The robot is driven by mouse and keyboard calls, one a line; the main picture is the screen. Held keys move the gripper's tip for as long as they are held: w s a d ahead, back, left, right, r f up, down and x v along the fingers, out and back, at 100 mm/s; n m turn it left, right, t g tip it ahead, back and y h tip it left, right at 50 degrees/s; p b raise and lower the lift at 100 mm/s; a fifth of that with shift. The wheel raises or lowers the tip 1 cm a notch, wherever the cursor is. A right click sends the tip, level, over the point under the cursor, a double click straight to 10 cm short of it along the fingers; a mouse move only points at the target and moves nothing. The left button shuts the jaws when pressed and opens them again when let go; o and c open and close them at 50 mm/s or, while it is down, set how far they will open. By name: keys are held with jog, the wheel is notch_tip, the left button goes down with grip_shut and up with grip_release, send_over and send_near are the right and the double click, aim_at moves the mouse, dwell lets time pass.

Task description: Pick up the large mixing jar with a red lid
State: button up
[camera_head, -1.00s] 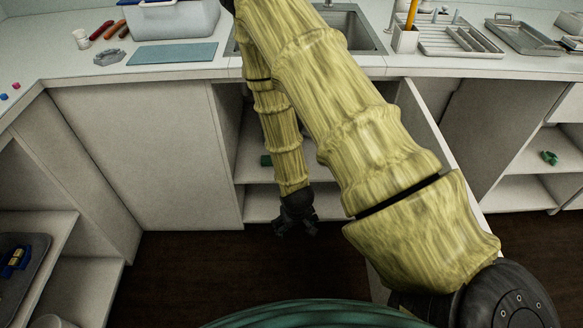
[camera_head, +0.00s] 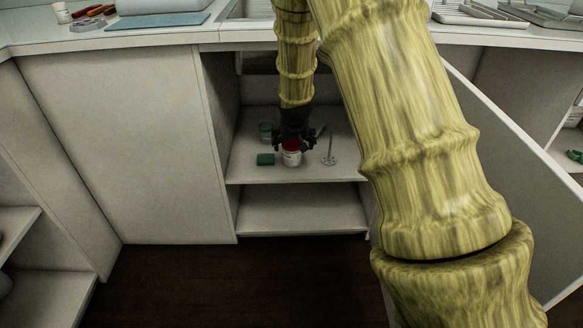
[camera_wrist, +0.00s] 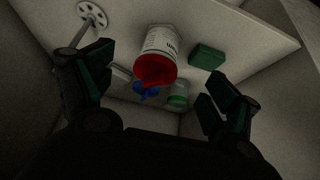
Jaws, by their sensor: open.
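A white jar with a red lid (camera_head: 292,153) stands on the upper shelf inside the open cabinet below the counter. In the wrist view the jar (camera_wrist: 161,42) shows its printed white side and red lid (camera_wrist: 156,70) between the fingers, with space on both sides. Contact with the jar cannot be made out.
On the same shelf are a green block (camera_head: 265,159), a green-banded jar (camera_head: 265,131) behind it, and a metal stirrer with a perforated disc (camera_head: 329,159). A blue item (camera_wrist: 147,91) lies beyond the lid. The open cabinet door (camera_head: 510,150) stands at right.

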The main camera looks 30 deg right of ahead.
aim_at(292, 145)
jog(key=w+d+f+b, duration=0.1)
jog(key=w, duration=0.1)
jog(key=w+d+f+b, duration=0.2)
jog(key=shift+f, duration=0.3)
jog(key=b+x, duration=0.3)
jog(key=x, duration=0.1)
jog(key=shift+a+f, duration=0.1)
jog(key=shift+a, duration=0.3)
jog(key=shift+w+d+f+b, duration=0.2)
jog(key=shift+w+f+b, duration=0.2)
jog(key=shift+r, duration=0.1)
jog(key=shift+c, duration=0.5)
jog(key=c, duration=0.9)
